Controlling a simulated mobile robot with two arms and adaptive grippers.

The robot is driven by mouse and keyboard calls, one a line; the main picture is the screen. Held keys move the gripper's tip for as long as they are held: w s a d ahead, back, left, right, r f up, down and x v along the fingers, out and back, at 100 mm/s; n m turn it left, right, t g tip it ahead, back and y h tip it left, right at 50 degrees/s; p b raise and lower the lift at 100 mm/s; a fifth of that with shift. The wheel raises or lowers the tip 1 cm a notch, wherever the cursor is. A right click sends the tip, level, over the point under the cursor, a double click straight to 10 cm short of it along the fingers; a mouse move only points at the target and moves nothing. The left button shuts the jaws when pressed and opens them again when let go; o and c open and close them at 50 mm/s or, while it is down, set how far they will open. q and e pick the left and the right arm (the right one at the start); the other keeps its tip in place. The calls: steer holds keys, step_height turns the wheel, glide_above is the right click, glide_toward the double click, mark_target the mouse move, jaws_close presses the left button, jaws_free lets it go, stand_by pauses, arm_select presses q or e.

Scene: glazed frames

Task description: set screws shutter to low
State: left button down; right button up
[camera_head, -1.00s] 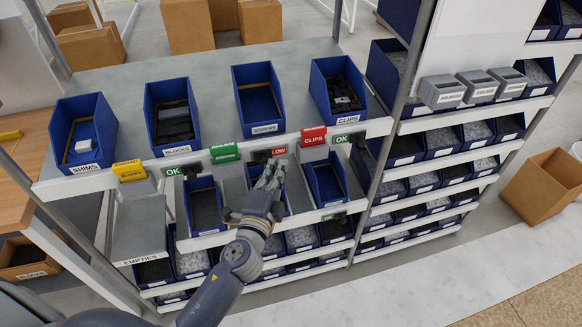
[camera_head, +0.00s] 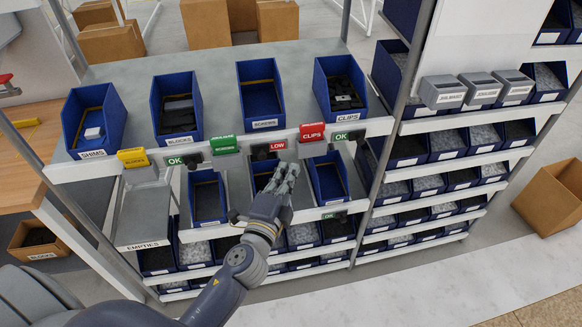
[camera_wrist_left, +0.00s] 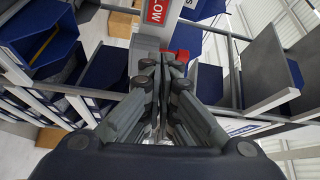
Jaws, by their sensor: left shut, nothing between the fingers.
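The screws bin (camera_head: 262,95) is blue and stands on the upper shelf. My right gripper is not in view.
Green OK labels show for blocks (camera_head: 178,160) and clips (camera_head: 344,136). A red clips card (camera_head: 311,132), a green card (camera_head: 223,145) and a yellow card (camera_head: 132,157) stand on the rail. Blue bins (camera_head: 207,198) sit below the rail, near my arm.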

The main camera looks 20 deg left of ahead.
arm_select(q)
steer(key=s+b, duration=0.1)
steer(key=s, duration=0.5)
steer(key=shift+a+f+b, duration=0.25)
steer(key=shift+b, duration=0.15)
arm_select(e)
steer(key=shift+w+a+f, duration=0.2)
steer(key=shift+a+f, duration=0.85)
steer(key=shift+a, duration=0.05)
